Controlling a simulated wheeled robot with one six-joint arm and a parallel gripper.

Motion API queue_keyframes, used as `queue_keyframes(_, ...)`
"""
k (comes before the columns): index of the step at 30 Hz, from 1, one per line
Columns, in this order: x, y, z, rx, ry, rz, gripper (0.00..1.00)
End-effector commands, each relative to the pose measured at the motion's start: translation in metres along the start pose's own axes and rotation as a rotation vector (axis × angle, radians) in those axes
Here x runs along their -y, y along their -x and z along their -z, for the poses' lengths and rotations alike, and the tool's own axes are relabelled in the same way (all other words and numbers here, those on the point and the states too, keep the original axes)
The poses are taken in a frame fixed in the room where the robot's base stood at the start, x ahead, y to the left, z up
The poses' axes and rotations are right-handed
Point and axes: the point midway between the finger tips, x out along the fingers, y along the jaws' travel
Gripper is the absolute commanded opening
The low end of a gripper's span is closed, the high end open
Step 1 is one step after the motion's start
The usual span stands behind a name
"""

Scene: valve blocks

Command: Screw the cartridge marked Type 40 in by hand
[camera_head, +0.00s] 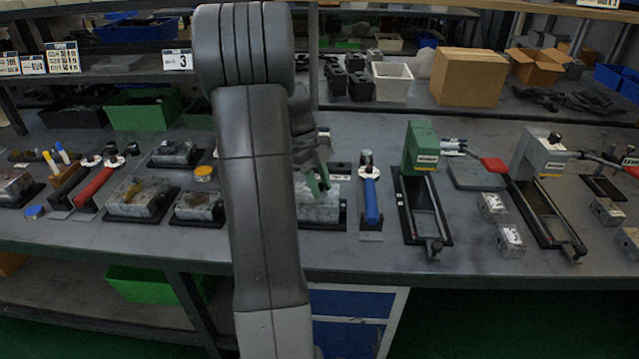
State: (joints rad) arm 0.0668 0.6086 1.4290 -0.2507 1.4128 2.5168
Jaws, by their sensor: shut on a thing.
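My gripper (319,188) is in the middle of the camera_head view, with its greenish fingers pointing down over a grey metal valve block (322,214). The block sits in a black tray on the bench. The fingers are shut on a cartridge at the top of this block. The cartridge is mostly hidden by the fingers and too small to read a marking on. How deep it sits in the block cannot be told. A small white label (338,177) stands behind the block, too small to read. My arm covers the area left of it.
A blue-handled tool (371,201) lies close right of the block. Further right stand a green press (421,148) and a grey press (540,155). More valve blocks (143,198) and a red-handled tool (94,188) lie left. Bare bench shows along the front edge.

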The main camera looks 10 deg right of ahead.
Motion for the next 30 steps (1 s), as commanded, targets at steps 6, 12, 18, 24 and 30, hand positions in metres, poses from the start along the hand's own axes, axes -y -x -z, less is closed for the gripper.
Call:
queue_keyframes(6,-0.001,-0.003,0.000,-0.003,0.002,-0.005,0.38)
queue_keyframes(12,-0.001,-0.002,0.000,-0.002,0.003,-0.003,0.51)
queue_keyframes(18,-0.001,-0.001,0.000,-0.002,0.004,-0.001,0.51)
queue_keyframes(24,0.000,0.010,0.000,0.000,0.004,0.001,0.51)
queue_keyframes(30,0.000,0.049,-0.001,0.002,0.005,0.002,0.51)
